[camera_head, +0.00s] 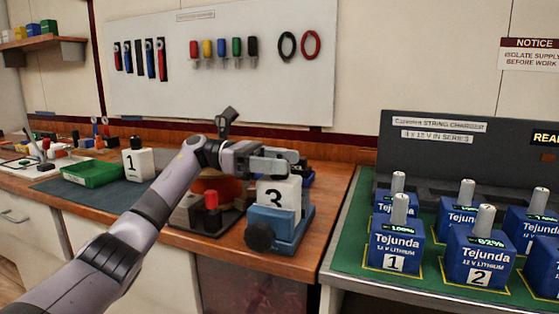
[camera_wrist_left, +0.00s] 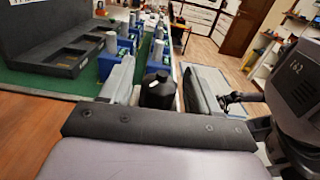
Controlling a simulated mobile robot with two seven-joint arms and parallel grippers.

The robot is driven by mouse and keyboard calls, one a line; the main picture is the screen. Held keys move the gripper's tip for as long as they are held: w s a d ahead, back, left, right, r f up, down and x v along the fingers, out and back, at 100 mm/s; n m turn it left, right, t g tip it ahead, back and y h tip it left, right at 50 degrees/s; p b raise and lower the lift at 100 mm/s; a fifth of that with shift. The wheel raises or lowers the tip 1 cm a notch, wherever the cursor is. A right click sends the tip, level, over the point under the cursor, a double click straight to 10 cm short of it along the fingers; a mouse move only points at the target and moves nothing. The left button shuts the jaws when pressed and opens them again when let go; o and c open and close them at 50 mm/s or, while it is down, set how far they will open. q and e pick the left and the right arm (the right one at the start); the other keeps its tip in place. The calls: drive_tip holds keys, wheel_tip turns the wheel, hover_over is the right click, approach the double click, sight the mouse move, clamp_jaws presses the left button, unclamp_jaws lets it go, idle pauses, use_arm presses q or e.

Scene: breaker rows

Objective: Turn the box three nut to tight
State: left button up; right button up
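The box three (camera_head: 291,192), white with a black 3, sits in a blue vise (camera_head: 272,228) near the right front of the wooden bench. My left gripper (camera_head: 285,167) is at the top of the box in the head view and hides its top. In the left wrist view a black, rounded nut (camera_wrist_left: 158,90) stands between the two fingers of my left gripper (camera_wrist_left: 158,96). The fingers are apart on either side of it, with narrow gaps showing. Its lower part is hidden by the gripper body. My right gripper is not in view.
White box 1 (camera_head: 137,163) with a black top stands on a dark mat beside a green tray (camera_head: 92,173). A red-topped piece (camera_head: 211,200) stands left of the vise. Blue batteries (camera_head: 396,248) stand on the green charger bench at right. Tools hang on the white board (camera_head: 268,84).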

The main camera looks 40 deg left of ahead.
use_arm(q)
drive_tip(key=v, duration=0.7)
idle(0.3)
idle(0.5)
